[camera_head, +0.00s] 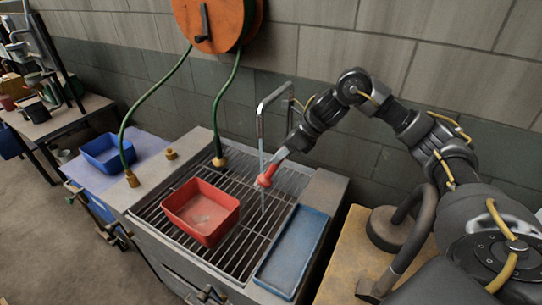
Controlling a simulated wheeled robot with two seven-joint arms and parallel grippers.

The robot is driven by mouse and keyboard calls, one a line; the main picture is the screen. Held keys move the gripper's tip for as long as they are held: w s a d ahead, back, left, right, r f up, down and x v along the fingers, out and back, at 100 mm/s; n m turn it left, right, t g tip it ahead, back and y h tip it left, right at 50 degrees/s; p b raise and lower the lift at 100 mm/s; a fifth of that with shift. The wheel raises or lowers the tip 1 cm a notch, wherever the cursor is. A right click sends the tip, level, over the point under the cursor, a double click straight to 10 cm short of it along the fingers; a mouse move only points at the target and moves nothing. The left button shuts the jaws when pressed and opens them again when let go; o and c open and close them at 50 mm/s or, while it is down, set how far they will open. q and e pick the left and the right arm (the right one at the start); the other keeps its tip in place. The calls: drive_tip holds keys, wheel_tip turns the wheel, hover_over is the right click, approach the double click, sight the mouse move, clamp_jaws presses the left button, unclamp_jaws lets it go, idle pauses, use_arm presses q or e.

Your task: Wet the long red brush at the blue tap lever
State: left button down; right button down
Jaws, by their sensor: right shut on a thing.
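My right gripper (282,155) comes in from the right over the sink grate and is shut on a red thing, taken to be the long red brush (266,177). The red part points down and left, above the grate. Its far end and bristles are too small to make out. The grey tap (275,96) is a bent pipe against the wall, just behind and left of my gripper. A thin pale vertical streak, perhaps water, shows below the red part. I cannot make out a blue lever on the tap. My left gripper is not in view.
Green hoses (151,100) hang from an orange reel (218,22). A blue bin (107,155) stands on the left side table.

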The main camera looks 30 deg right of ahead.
drive_tip(key=s+a+r+p, duration=0.2)
drive_tip(key=s+r+p, duration=0.1)
drive_tip(key=s+r, duration=0.1)
drive_tip(key=shift+a, duration=0.25)
idle(0.5)
